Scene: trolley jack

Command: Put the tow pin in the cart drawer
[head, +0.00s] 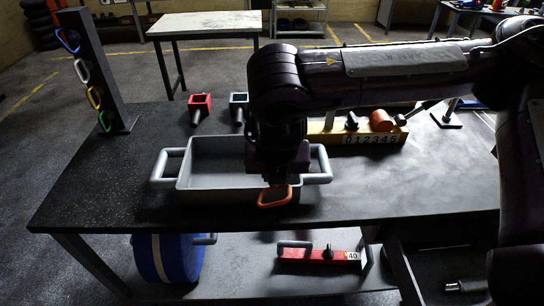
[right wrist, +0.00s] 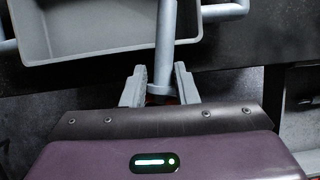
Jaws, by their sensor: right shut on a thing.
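My right gripper (head: 276,180) hangs over the front of a grey two-handled tray (head: 209,182) on the dark table. It is shut on the tow pin. In the head view only the pin's orange loop (head: 275,205) shows below the jaws. In the right wrist view the jaws (right wrist: 160,90) close on a grey shaft (right wrist: 166,40) with a collar, and a bit of orange shows behind it. I cannot clearly make out the cart drawer; a pale-rimmed dark recess (right wrist: 292,115) shows at the right there. My left gripper is not in view.
A post with coloured clips (head: 97,75) stands at the table's left. Red (head: 200,104) and grey (head: 238,103) sockets sit behind the tray. A yellow numbered block (head: 350,136) stands right of it. A blue wheel (head: 168,258) and red bar (head: 315,256) are below. The table's front right is clear.

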